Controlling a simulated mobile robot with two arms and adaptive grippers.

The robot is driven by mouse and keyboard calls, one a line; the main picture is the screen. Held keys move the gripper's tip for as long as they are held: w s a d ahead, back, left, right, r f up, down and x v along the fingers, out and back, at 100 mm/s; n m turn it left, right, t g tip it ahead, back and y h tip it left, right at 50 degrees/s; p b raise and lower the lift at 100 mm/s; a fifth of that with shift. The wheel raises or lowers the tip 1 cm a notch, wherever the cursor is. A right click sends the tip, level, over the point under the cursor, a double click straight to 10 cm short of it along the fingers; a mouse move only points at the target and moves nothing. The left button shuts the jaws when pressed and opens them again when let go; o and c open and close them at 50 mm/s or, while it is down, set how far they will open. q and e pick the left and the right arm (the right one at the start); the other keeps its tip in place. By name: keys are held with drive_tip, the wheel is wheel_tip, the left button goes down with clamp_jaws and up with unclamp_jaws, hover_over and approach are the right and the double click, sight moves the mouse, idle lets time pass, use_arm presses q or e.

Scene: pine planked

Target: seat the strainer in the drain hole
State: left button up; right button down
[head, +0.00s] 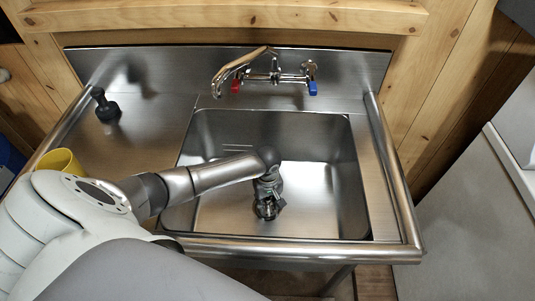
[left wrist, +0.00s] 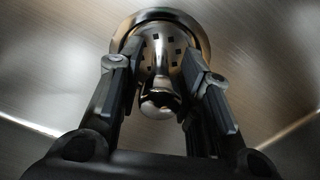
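The metal strainer (left wrist: 174,52) shows in the left wrist view, with dark square holes and a shiny knob (left wrist: 160,104) pointing toward the camera. A metal ring (left wrist: 203,37) surrounds it at the sink floor. Whether the strainer sits fully down in the drain hole, I cannot tell. My left gripper (head: 268,200) reaches down into the sink. Its fingers (left wrist: 162,75) stand on either side of the knob, with narrow gaps seemingly visible, so it looks partly open around it. In the head view the gripper hides most of the strainer and drain. My right gripper is not in view.
The steel sink basin (head: 325,190) has raised walls and a rounded front rail (head: 300,247). A faucet (head: 270,75) with red and blue handles is at the back. The basin's right side is clear.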

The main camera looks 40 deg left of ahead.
use_arm(q)
wheel_tip(320, 180, up, 11)
drive_tip(key=shift+r+b, duration=0.1)
drive_tip(key=shift+b, duration=0.45)
